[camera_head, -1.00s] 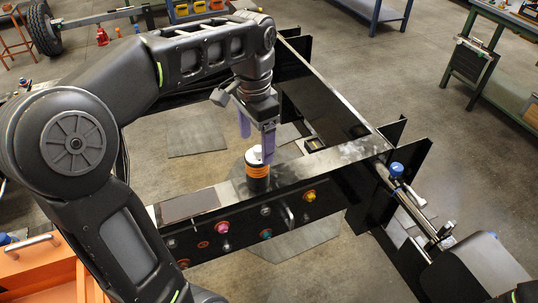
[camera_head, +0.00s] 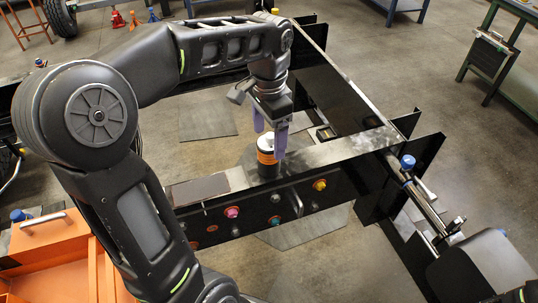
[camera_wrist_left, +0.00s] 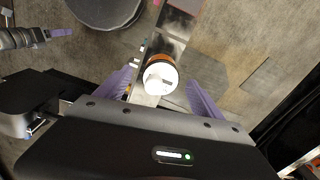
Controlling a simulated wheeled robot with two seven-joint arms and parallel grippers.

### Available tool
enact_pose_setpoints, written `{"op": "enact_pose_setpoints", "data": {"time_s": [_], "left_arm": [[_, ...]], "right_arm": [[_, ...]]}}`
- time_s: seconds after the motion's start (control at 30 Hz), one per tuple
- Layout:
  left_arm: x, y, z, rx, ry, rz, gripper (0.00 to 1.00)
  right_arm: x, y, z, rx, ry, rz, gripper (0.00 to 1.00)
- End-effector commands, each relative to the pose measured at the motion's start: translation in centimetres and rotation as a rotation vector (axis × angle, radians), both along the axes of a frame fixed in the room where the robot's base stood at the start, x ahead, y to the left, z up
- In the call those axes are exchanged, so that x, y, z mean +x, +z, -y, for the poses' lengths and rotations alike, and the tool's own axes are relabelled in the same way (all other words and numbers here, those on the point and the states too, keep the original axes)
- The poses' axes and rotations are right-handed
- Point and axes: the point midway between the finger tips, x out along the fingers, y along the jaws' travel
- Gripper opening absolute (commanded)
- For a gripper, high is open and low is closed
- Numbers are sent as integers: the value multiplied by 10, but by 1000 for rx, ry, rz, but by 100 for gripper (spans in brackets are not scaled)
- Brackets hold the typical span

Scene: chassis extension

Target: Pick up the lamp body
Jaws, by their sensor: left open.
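The lamp body (camera_head: 267,158) is a short dark cylinder with an orange band and a light top. It stands upright on the black frame's cross beam (camera_head: 330,155). In the left wrist view the lamp body (camera_wrist_left: 160,80) shows its white top between the two purple fingers. My left gripper (camera_head: 270,132) points down, open, over the lamp body. One finger partly covers it in the head view. I cannot tell whether the fingers touch it. At the left of the left wrist view is a gripper with a purple finger (camera_wrist_left: 60,33), apparently my right one; its opening is unclear.
Colored buttons, such as a yellow one (camera_head: 319,185), line the beam's front. A dark plate (camera_head: 200,189) lies on the beam left of the lamp body. A blue-capped rod (camera_head: 407,162) stands at the right. An orange toolbox (camera_head: 60,260) is at lower left.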

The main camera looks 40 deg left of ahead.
Motion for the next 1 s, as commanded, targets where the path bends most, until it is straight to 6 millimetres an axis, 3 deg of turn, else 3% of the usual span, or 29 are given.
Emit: {"op": "enact_pose_setpoints", "data": {"time_s": [0.4, 1.0], "left_arm": [[1, -48, -1, -1, 1, -3, 77], [1, -49, -1, -1, 1, 0, 77]], "right_arm": [[-1, 14, 1, -4, -1, -6, 43], [-1, 13, 1, -4, -1, -6, 43]]}}
